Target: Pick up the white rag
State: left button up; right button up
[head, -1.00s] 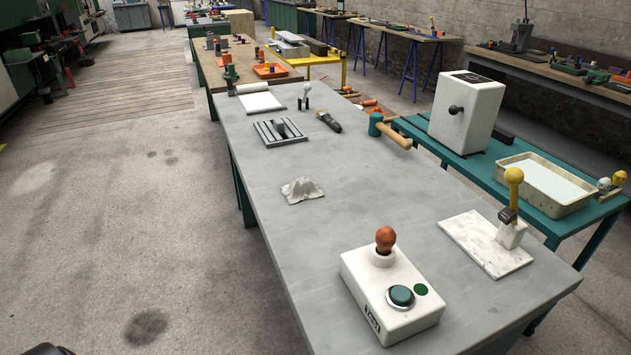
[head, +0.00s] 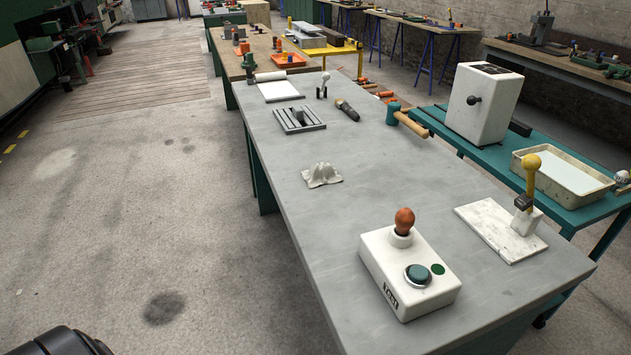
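The white rag (head: 322,175) lies crumpled on the grey tabletop (head: 385,190), near the table's left edge, with a small peak in its middle. Nothing touches it. A dark rounded part of my own body shows at the bottom left corner. Neither of my grippers is in view.
A white control box (head: 410,275) with an orange knob and a green button stands in front of the rag. Behind it are a grey slotted plate (head: 298,119), a dark handheld tool (head: 347,110) and a mallet (head: 408,121). A marble slab (head: 490,232) with a yellow-knobbed lever is at right. The floor left is clear.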

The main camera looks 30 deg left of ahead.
aim_at(321, 174)
jog(key=k+z, duration=0.25)
jog(key=z, duration=0.15)
jog(key=k+l+z, duration=0.15)
jog(key=z, duration=0.8)
jog(key=j+z, duration=0.1)
jog(key=z, duration=0.4)
jog(key=k+z, duration=0.1)
jog(key=z, duration=0.9)
jog(key=k+j+z, duration=0.15)
jog(key=k+j, duration=1.35)
